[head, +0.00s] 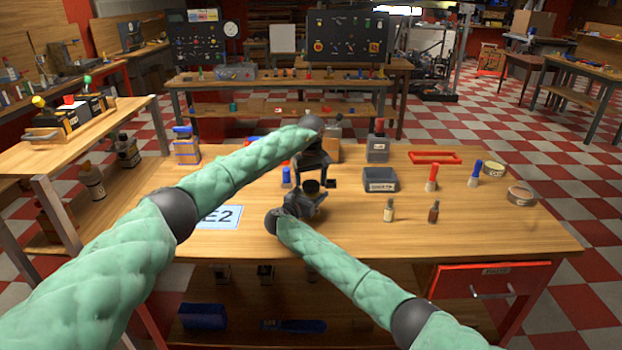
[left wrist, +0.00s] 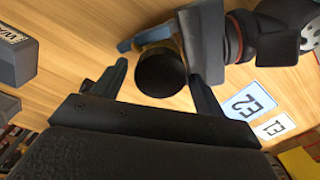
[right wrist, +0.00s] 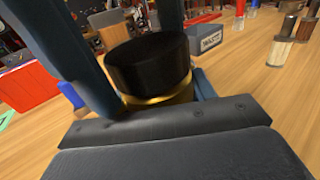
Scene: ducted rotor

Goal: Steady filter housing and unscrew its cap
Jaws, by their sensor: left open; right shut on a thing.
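The filter housing has a round black cap (right wrist: 148,62) above a gold-coloured body (right wrist: 165,99). In the head view the cap (head: 312,186) is small and dark, and the arms hide most of the housing. My right gripper (head: 309,198) is shut on the housing's body below the cap; its blue fingers stand on both sides in the right wrist view. My left gripper (head: 316,172) is open above the cap. In the left wrist view the cap (left wrist: 160,73) lies between its spread fingertips, apart from both as far as I can tell.
A grey labelled bin (head: 380,180) stands right of the grippers. Red and blue-topped items, small bottles and round tins stand to the right. A label card (head: 219,217) lies left. The front-right tabletop is clear.

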